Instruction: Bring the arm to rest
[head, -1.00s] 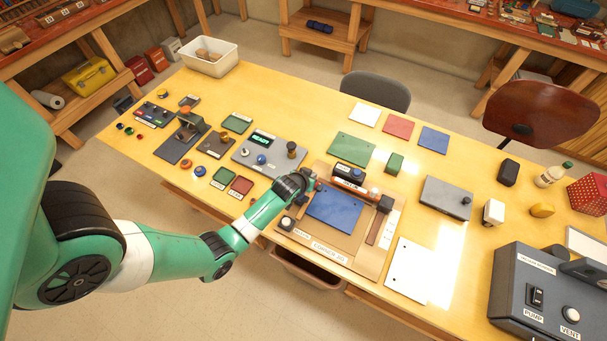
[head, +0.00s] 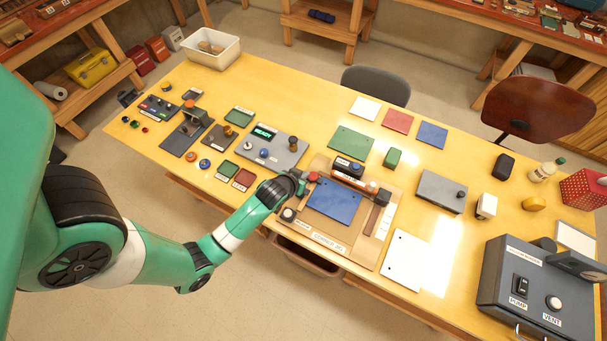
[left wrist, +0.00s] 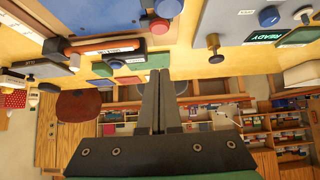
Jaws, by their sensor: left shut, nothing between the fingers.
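My left arm reaches in from the left in the head view. There the tips show against the table edge, below a green block and the red and blue knobs. Whether the gripper touches the red knob is hard to tell. My right gripper does not show.
A grey READY panel (head: 290,153) with knobs stands left of the gripper. The tan fixture board (head: 318,236) lies beneath it. A dark pump box (head: 500,262) stands at the right front. A white sheet (head: 405,262) lies between. Open floor shows at the lower left.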

